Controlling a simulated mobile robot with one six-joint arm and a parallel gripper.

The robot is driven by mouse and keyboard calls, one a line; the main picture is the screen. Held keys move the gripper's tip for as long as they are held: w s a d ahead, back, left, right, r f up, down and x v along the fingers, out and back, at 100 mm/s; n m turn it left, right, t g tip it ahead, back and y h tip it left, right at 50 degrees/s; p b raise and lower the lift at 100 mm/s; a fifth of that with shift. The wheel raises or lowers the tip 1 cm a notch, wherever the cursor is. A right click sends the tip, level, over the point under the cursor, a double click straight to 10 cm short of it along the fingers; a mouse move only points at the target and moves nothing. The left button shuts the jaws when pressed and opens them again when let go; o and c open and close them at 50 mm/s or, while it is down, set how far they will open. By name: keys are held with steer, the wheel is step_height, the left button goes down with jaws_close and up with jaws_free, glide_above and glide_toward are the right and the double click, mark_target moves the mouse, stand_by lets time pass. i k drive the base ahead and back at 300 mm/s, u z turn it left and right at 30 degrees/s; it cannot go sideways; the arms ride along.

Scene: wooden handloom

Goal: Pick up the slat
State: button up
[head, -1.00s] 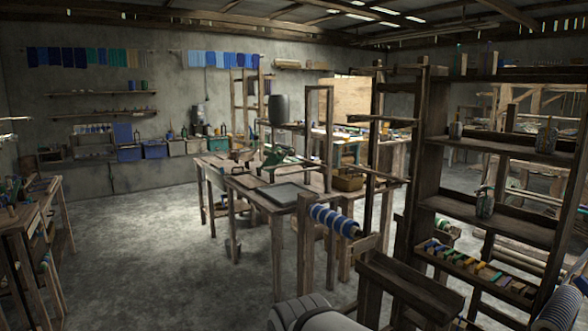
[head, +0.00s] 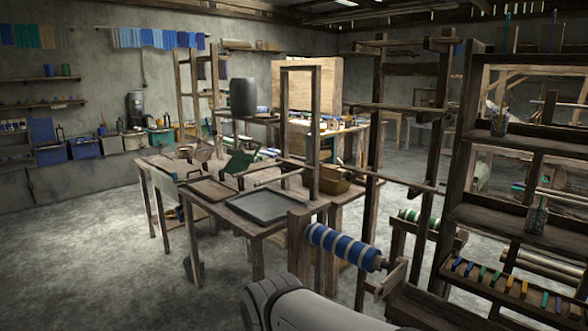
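I cannot single out the slat for certain in the head view. Long thin wooden bars cross the loom frame, one of them a horizontal bar (head: 385,178) right of the table, but none is clearly a loose slat. A roll wound with blue and white bands (head: 342,246) sits on the loom's near side. A grey rounded part of my own arm shows at the bottom middle. My gripper is not in view.
A wooden table (head: 240,225) holds a dark flat tray (head: 263,206) and tools. A tall wooden rack (head: 455,170) with jars and coloured pieces stands close on the right. The grey floor (head: 90,255) at the left is open.

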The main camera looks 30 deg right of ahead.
mark_target(425, 189)
steer(key=z, duration=0.6)
steer(key=i, duration=1.25)
steer(key=z, duration=1.2)
steer(key=i, duration=0.45)
steer(key=z, duration=0.15)
steer(key=k, duration=0.8)
steer(key=z, duration=0.2)
steer(key=i, duration=0.8)
steer(key=u, duration=0.05)
